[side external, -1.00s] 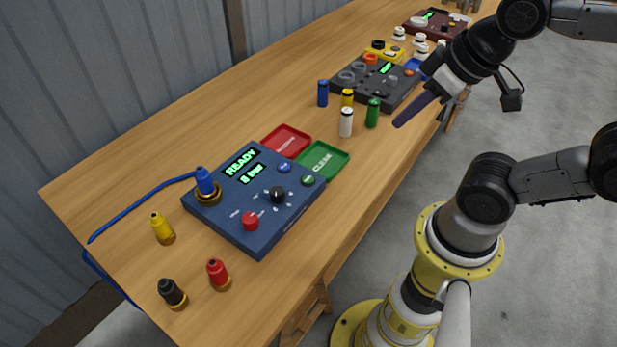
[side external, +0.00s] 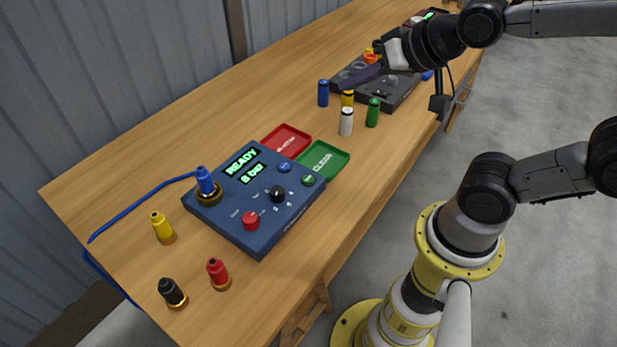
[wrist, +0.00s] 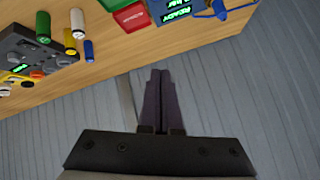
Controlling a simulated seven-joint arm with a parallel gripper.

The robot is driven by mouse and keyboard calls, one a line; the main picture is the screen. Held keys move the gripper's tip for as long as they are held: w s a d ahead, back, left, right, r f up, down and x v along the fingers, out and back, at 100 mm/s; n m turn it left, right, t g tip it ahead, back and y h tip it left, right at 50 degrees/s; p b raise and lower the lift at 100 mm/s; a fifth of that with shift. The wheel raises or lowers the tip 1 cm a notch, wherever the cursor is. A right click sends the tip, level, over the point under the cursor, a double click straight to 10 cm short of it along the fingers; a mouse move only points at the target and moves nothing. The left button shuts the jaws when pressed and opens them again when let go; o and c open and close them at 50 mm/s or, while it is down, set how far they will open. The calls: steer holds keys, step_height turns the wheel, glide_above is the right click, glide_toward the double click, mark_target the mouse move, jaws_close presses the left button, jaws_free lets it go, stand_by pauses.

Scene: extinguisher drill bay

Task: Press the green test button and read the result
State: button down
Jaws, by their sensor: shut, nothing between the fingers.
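The blue test box (side external: 235,215) sits on the bench. Its green screen (side external: 243,162) reads "READY" and "8 bar". The green button (side external: 308,180) is at its right corner, near a blue button (side external: 284,167), a black knob (side external: 277,194) and a red button (side external: 250,220). A blue plug (side external: 205,182) with a blue hose sits in its socket. My gripper (side external: 343,86) is shut and empty, well away from the box, around the grey panel further along the bench. In the wrist view my gripper (wrist: 160,73) points toward the bench edge; the green button is not visible there.
A red tray (side external: 286,139) and a green tray (side external: 335,163) adjoin the box. Blue (side external: 323,93), yellow, white (side external: 346,123) and green (side external: 373,113) cylinders stand between trays and grey panel (side external: 400,92). Yellow (side external: 162,229), red (side external: 218,273) and black (side external: 172,293) plugs stand in front.

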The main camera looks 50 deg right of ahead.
steer(key=w+a+f+m+t, duration=0.1)
steer(key=w+f+m, duration=0.2)
steer(key=w+f, duration=0.25)
steer(key=g+y, duration=0.1)
glide_above(313, 182)
step_height(313, 182, down, 8)
steer(key=shift+w+f, duration=0.1)
steer(key=shift+f, duration=0.05)
steer(key=shift+f, duration=4.35)
steer(key=shift+f, duration=0.15)
steer(key=shift+f, duration=0.25)
